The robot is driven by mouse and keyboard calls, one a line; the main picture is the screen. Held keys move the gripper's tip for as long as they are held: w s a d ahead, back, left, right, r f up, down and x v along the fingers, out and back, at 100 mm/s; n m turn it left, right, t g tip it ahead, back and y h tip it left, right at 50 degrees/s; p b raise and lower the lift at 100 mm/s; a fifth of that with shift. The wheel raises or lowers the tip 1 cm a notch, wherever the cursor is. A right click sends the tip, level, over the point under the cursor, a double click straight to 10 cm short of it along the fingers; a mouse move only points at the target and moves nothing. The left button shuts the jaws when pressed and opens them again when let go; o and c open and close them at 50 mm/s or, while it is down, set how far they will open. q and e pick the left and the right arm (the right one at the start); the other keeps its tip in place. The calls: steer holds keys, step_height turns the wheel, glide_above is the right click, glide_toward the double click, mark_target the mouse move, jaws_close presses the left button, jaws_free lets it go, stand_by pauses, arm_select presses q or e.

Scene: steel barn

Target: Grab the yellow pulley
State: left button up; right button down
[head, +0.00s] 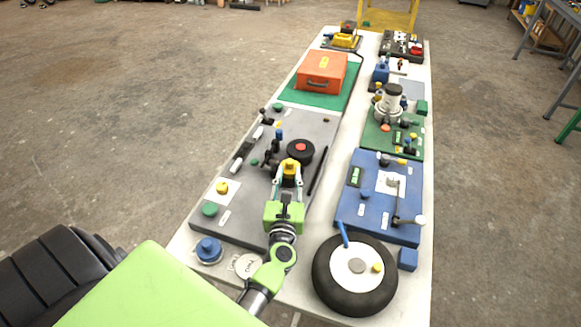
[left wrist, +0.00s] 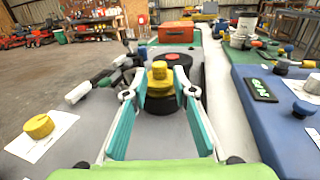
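The yellow pulley (head: 290,166) stands upright on the grey board, with a stepped yellow top over a dark lower part. In the left wrist view the pulley (left wrist: 160,78) is straight ahead, in line with the gap between my fingers. My left gripper (head: 288,182) is open, its green-and-teal fingers spread to either side of the pulley. In the left wrist view the fingertips (left wrist: 160,92) seem apart from it; exact depth is hard to tell. My right gripper is not in view.
A black disc with a red centre (head: 300,150) is just behind the pulley. A yellow knob (head: 222,187) sits on white paper to the left. A black wheel (head: 355,274) is at the near right, and an orange case (head: 322,72) is farther back.

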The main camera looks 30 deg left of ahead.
mark_target(290, 165)
arm_select(q)
steer(key=shift+w+a+r, duration=0.15)
steer(key=shift+w+a, duration=0.25)
steer(key=shift+w, duration=0.15)
steer(key=x, duration=0.3)
steer(key=shift+w+a, duration=0.15)
steer(key=shift+w, duration=0.2)
steer(key=shift+w+a, duration=0.15)
steer(key=shift+w, duration=0.15)
steer(key=shift+s, duration=0.1)
steer(key=shift+c, duration=1.2)
jaws_close()
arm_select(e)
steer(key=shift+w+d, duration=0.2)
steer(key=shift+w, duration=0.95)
